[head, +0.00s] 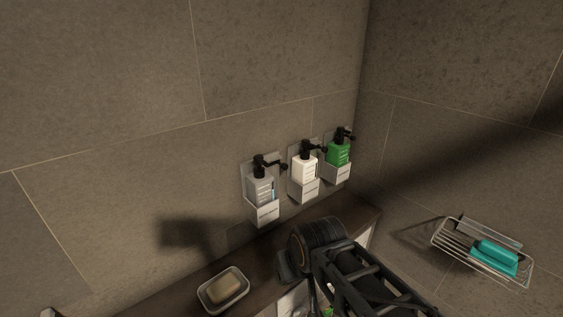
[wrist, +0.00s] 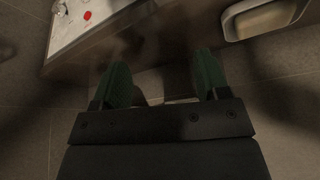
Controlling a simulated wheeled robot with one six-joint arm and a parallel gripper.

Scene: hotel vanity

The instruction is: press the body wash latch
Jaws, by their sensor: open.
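Three pump bottles hang in wall holders in the head view: a grey one (head: 260,190), a white one (head: 305,166) and a green one (head: 339,153). Each has a black pump top with a dark latch arm reaching to the right. The labels are too small to read, so I cannot tell which is the body wash. My gripper (wrist: 163,82) shows two green-padded fingers spread apart with nothing between them in the wrist view. It is below and apart from the bottles; in the head view my arm mostly hides it.
A soap dish (head: 242,284) with a pale bar (head: 223,289) sits on the dark counter (head: 180,293). A wire rack (head: 440,240) with a teal item (head: 494,257) is on the right wall. The wall above the bottles is bare.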

